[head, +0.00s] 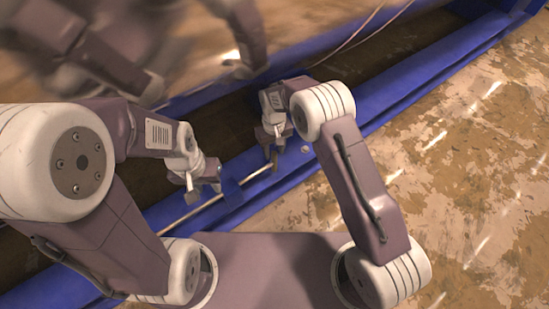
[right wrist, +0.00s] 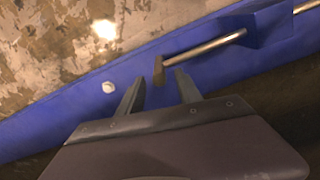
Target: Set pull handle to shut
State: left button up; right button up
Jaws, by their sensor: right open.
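The pull handle is a metal rod (right wrist: 205,47) with a brown end piece (right wrist: 158,70), mounted along a blue beam. In the head view the rod (head: 196,212) runs along the beam, with its brown end (head: 273,156) near my right gripper (head: 272,135). In the right wrist view my right gripper (right wrist: 158,82) is open, and the brown end shows between its fingertips. I cannot tell whether either finger touches it. My left gripper (head: 204,185) hangs over the beam to the left, near the rod; its jaw opening is unclear.
The blue beam (head: 420,78) runs diagonally across the scene, with a dark gap behind it. A pale bolt head (right wrist: 109,87) sits on it left of my right gripper. A blue block (right wrist: 268,25) supports the rod. The mottled brown surface (head: 480,170) at right is clear.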

aim_at(274, 162)
notch_tip(274, 162, down, 8)
jog(key=b, duration=0.5)
jog(key=shift+f, duration=0.25)
jog(key=shift+r, duration=0.1)
grip_shut()
dwell(0.6)
